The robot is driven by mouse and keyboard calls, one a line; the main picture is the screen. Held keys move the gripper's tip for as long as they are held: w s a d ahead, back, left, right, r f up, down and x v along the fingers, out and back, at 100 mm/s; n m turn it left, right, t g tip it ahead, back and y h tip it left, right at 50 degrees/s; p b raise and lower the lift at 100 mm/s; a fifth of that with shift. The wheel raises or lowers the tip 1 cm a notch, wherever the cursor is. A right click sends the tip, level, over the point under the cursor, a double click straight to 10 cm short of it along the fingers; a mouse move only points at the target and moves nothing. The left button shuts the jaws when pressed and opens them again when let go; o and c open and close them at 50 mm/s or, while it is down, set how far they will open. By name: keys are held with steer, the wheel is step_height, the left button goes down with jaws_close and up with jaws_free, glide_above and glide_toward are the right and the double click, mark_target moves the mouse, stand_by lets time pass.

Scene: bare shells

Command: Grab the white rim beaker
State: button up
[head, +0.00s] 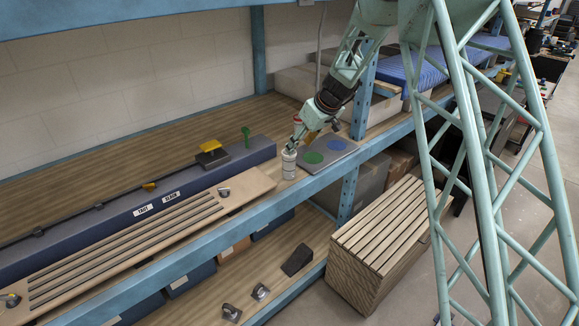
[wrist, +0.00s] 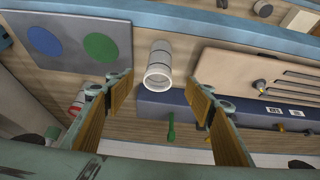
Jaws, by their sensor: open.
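The white rim beaker (head: 289,164) stands upright on the upper shelf, close to its front edge. In the wrist view the beaker (wrist: 158,62) shows its white rim towards me, between and just beyond my fingertips. My gripper (head: 297,146) is open and empty at the beaker's top in the head view. Its two fingers (wrist: 157,87) stand apart to the left and right of the beaker in the wrist view.
A grey plate (head: 338,145) with a blue and a green disc lies right of the beaker. A slatted wooden board (head: 249,184) and a long dark-blue rail (head: 262,149) lie left. A red-and-white cylinder (wrist: 77,104) stands behind the plate. The shelf's blue front beam (head: 230,213) runs close by.

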mark_target(289, 162)
steer(key=shift+f, duration=0.15)
steer(key=p+x, duration=0.1)
steer(key=x, duration=0.7)
steer(key=shift+f, duration=0.15)
stand_by(0.3)
steer(key=shift+w+a, duration=0.1)
steer(key=shift+f, duration=0.1)
steer(key=shift+p+x, duration=0.9)
steer(key=shift+x, duration=1.6)
steer(key=shift+c, duration=0.3)
steer(key=c, duration=0.9)
